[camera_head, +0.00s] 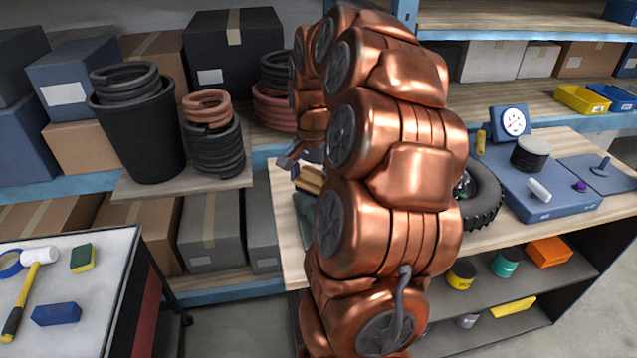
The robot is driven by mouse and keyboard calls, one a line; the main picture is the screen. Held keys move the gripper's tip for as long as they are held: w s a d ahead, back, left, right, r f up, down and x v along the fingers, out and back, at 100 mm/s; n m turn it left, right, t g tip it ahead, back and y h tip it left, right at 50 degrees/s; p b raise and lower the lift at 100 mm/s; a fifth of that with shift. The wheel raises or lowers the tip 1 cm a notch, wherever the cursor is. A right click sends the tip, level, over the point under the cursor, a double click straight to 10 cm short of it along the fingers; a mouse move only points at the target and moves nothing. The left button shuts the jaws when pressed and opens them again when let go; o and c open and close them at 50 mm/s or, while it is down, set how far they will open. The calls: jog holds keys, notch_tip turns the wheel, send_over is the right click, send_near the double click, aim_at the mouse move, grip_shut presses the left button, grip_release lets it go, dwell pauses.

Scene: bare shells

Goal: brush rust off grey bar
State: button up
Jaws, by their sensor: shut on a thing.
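My gripper (297,163) shows only in part, at the left edge of my copper-coloured arm, above the left end of the workbench. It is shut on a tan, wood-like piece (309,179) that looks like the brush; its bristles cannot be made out. A small purple spot shows beside it. Below it a dark green-grey thing (304,208) lies on the bench, mostly hidden by my arm. I cannot make out the grey bar or its rust; my arm covers that part of the bench.
The workbench (555,226) carries a black tyre (481,196) and a blue scale (515,165) with a dark disc stack. At left, a cart (75,310) holds a mallet (28,283), a sponge (83,258) and a blue block (56,314). Shelves with boxes and coils stand behind.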

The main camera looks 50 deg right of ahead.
jog(key=shift+w+a+b, duration=0.4)
jog(key=shift+w+a, duration=0.35)
jog(key=shift+a, duration=0.2)
jog(key=shift+r+p, duration=0.45)
jog(key=shift+r, duration=3.7)
